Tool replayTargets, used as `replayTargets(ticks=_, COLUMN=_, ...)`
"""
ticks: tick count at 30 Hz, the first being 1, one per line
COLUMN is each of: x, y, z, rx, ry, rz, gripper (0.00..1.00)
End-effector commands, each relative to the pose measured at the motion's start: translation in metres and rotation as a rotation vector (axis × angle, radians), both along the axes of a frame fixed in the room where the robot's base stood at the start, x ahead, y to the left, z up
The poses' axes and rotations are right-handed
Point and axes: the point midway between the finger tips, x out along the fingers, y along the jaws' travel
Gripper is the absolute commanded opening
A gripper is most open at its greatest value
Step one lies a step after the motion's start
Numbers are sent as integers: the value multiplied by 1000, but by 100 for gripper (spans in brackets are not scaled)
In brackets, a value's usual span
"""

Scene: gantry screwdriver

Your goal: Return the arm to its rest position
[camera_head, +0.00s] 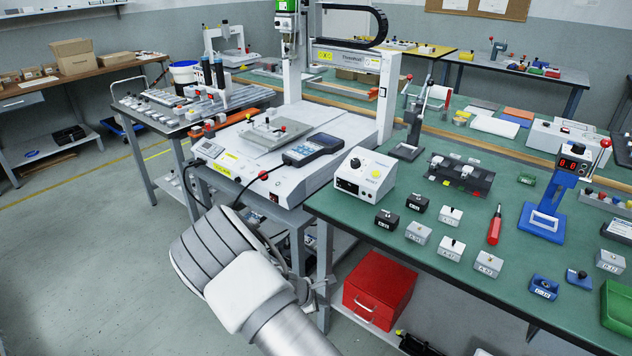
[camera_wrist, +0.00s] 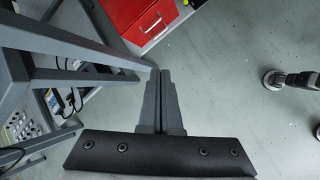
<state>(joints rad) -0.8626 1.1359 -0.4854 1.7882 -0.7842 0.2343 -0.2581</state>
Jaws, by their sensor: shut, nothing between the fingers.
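My gripper (camera_wrist: 160,75) is shut and empty in the wrist view, its two dark fingers together and pointing toward the top of the picture. Below the fingers in the wrist view are the bare grey floor and the bench's grey legs. In the head view my arm stands folded low in front of the bench, left of the red box. My gripper is mostly hidden behind my arm there. The gantry screwdriver machine (camera_head: 345,62) stands on the bench behind my arm.
The green bench top (camera_head: 470,278) holds several small labelled blocks, a red screwdriver (camera_head: 494,228) and a blue stand (camera_head: 556,190). The red box (camera_head: 378,290) sits on the lower shelf beside my arm, near my fingers in the wrist view (camera_wrist: 140,15). Open floor (camera_head: 90,270) lies left.

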Motion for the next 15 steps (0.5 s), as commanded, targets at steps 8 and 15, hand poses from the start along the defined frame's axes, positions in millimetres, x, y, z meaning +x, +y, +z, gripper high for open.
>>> replayTargets(ticks=8, x=-2, y=-27, z=100, rx=201, ry=-85, rz=-339, gripper=0)
replayTargets(ticks=15, x=-21, y=-55, z=179, rx=364, ry=-139, rz=-599, gripper=0)
